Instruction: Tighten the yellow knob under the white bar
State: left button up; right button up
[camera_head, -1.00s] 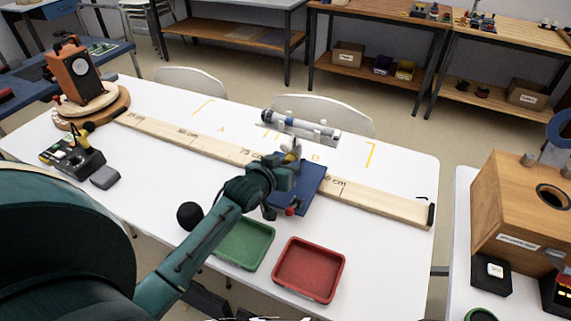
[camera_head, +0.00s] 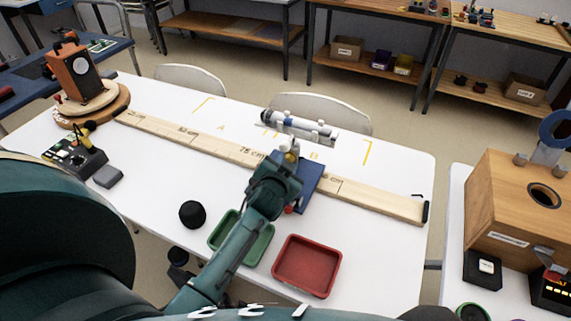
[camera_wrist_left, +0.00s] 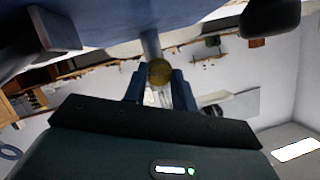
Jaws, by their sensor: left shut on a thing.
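A yellow knob (camera_wrist_left: 160,72) sits between the two fingers of my left gripper (camera_wrist_left: 160,88) in the left wrist view, below a grey post. The gripper is shut on it. In the head view my left gripper (camera_head: 288,160) is beside the blue carriage (camera_head: 311,178) on the wooden rail, and my own wrist largely hides the knob. The white bar (camera_head: 318,133), with a grey and dark tube lying along it, is just behind the gripper. How the bar joins the post is hidden. My right gripper is out of view.
The wooden rail (camera_head: 375,200) with cm marks runs across the white table. A green tray (camera_head: 225,228) lies partly under my left arm, with a red tray (camera_head: 307,266) to its right.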

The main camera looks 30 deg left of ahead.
pick_arm(q)
jog(key=shift+m, duration=0.4)
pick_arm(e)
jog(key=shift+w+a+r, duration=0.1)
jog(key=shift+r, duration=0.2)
pick_arm(q)
jog(key=o, duration=1)
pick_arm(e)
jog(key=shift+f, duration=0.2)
pick_arm(q)
jog(key=shift+s, duration=0.1)
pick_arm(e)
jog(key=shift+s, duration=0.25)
